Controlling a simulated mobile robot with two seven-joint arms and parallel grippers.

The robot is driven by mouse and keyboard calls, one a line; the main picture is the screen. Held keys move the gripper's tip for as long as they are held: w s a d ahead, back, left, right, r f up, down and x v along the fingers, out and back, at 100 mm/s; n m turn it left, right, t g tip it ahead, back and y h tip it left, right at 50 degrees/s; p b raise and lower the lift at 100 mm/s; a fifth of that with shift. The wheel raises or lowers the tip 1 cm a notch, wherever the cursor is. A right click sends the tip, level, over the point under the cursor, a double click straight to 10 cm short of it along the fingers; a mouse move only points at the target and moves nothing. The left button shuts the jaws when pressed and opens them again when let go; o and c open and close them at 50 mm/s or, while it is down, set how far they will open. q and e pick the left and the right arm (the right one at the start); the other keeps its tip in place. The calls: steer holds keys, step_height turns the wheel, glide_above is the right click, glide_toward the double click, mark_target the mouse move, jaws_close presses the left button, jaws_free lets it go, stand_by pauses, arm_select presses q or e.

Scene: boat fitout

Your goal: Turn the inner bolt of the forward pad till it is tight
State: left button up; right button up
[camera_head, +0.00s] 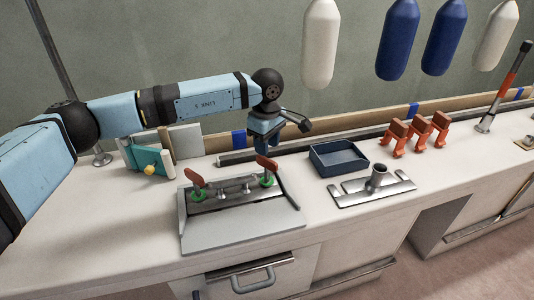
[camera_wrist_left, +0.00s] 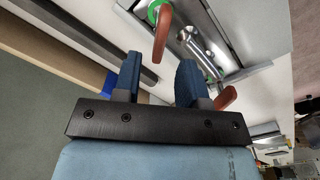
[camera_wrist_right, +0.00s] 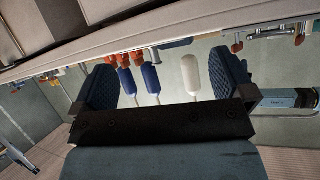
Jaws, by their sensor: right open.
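A metal fixture (camera_head: 236,186) sits on a grey sloped board (camera_head: 235,229) on the counter. It has a red-brown handle with a green ring at its left (camera_head: 195,178) and another at its right (camera_head: 267,163), with small metal fittings between. I cannot tell which part is the inner bolt. A flat metal plate with an upright tube (camera_head: 376,177) lies farther right. My left gripper (camera_head: 268,143) hangs just behind the right handle, fingers apart and empty; the fixture also shows beyond its fingers in the left wrist view (camera_wrist_left: 190,42). My right gripper (camera_wrist_right: 165,80) is wide open and empty.
A teal block with a yellow knob (camera_head: 150,165) is at the left. White and blue fenders (camera_head: 400,38) hang above. The counter's front right is clear.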

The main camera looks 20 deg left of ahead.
arm_select(q)
step_height(320, 180, up, 9)
steer(key=shift+f+p, duration=0.2)
steer(key=shift+p, duration=0.25)
arm_select(e)
steer(key=shift+d+f, duration=0.15)
steer(key=shift+f, duration=0.05)
